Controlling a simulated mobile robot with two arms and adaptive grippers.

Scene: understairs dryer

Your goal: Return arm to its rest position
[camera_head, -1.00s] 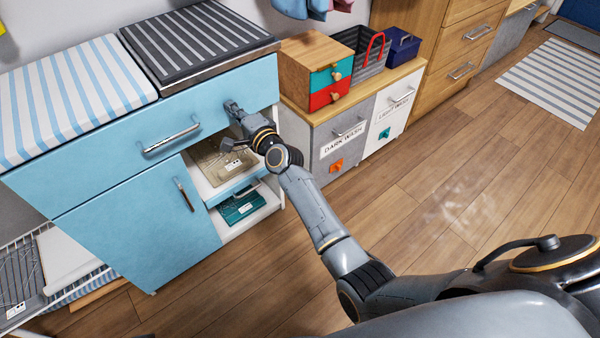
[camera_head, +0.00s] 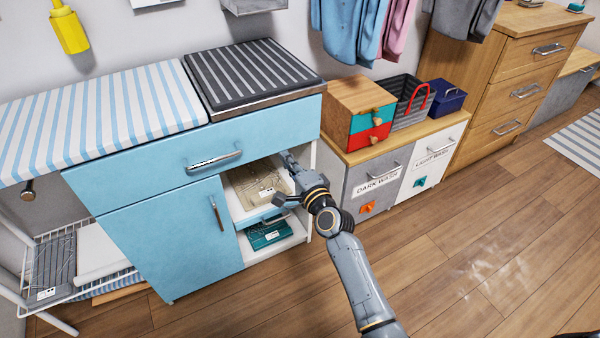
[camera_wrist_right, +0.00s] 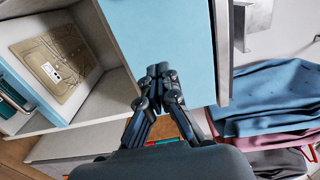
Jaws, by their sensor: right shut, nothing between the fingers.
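My right gripper (camera_head: 290,162) is shut and empty. In the head view it is at the open shelf bay of the blue cabinet (camera_head: 150,245), just under the right end of the top drawer (camera_head: 265,130). In the right wrist view the gripper's dark fingertips (camera_wrist_right: 160,71) are together in front of a light blue panel (camera_wrist_right: 165,30). I cannot tell whether they touch it. My right arm reaches in from the lower right. My left gripper is out of view.
The open bay holds a beige item (camera_head: 262,190) above a teal item (camera_head: 268,235). A wooden box with coloured drawers (camera_head: 358,110) stands on the laundry cabinet (camera_head: 372,180) to the right. Clothes (camera_head: 350,25) hang above. Wooden floor (camera_head: 480,260) is clear at right.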

